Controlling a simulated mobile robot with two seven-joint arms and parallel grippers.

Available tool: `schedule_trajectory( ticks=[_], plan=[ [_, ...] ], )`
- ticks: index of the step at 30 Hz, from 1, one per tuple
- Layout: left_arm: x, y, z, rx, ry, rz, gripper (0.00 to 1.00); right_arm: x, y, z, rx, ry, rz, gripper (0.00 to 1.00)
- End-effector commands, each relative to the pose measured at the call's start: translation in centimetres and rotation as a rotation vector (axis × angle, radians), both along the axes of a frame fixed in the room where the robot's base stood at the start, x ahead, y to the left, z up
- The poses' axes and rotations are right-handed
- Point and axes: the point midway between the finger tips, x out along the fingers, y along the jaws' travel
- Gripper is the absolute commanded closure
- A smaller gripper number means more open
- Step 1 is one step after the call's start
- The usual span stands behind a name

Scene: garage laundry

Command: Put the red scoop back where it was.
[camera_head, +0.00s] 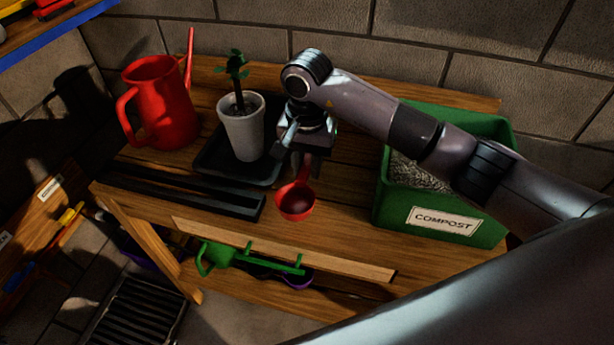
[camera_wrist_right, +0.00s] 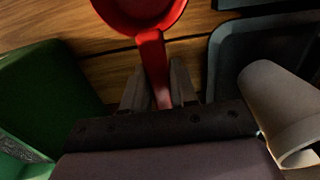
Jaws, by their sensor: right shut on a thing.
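The red scoop (camera_head: 295,203) has a round bowl and a straight handle. My right gripper (camera_head: 300,165) is shut on its handle, with the bowl pointing toward the front of the wooden bench. In the right wrist view the handle of the scoop (camera_wrist_right: 150,55) runs between the two fingers of the gripper (camera_wrist_right: 158,88). The bowl shows over the bench boards; I cannot tell whether it touches them. My left gripper is not in view.
A green compost bin (camera_head: 440,225) stands right of the scoop. A potted plant (camera_head: 241,130) on a dark tray (camera_head: 210,160), a red watering can (camera_head: 158,105) and a black open frame (camera_head: 180,192) are to the left. Green tools hang below the front edge.

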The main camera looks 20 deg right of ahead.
Motion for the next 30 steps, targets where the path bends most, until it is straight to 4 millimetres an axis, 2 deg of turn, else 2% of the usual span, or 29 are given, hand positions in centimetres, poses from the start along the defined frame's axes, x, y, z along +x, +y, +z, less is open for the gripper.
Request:
schedule_trajectory(
  ticks=[5, 12, 23, 24, 25, 26, 30],
  plan=[
    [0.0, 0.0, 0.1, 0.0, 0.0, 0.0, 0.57, 0.0, 0.0, -1.2, 0.001, 0.002, -0.002, 1.0],
    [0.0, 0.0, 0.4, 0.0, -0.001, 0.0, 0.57, 0.0, 0.0, -4.5, 0.002, 0.001, -0.001, 1.0],
    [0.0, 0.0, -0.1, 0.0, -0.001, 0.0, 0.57, 0.0, 0.0, -5.0, 0.0, -0.001, 0.0, 1.0],
    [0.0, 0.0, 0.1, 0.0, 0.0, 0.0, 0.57, 0.0, 0.0, -4.8, 0.0, -0.001, 0.0, 0.6],
    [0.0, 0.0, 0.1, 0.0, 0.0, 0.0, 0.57, 0.0, 0.0, -4.8, 0.0, -0.001, 0.0, 0.5],
    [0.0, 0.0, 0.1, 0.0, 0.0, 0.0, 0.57, 0.0, 0.0, -4.8, 0.0, -0.001, 0.0, 0.47],
    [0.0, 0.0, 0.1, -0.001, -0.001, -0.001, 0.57, 0.0, 0.0, -4.8, 0.0, -0.001, 0.0, 0.47]
  ],
)
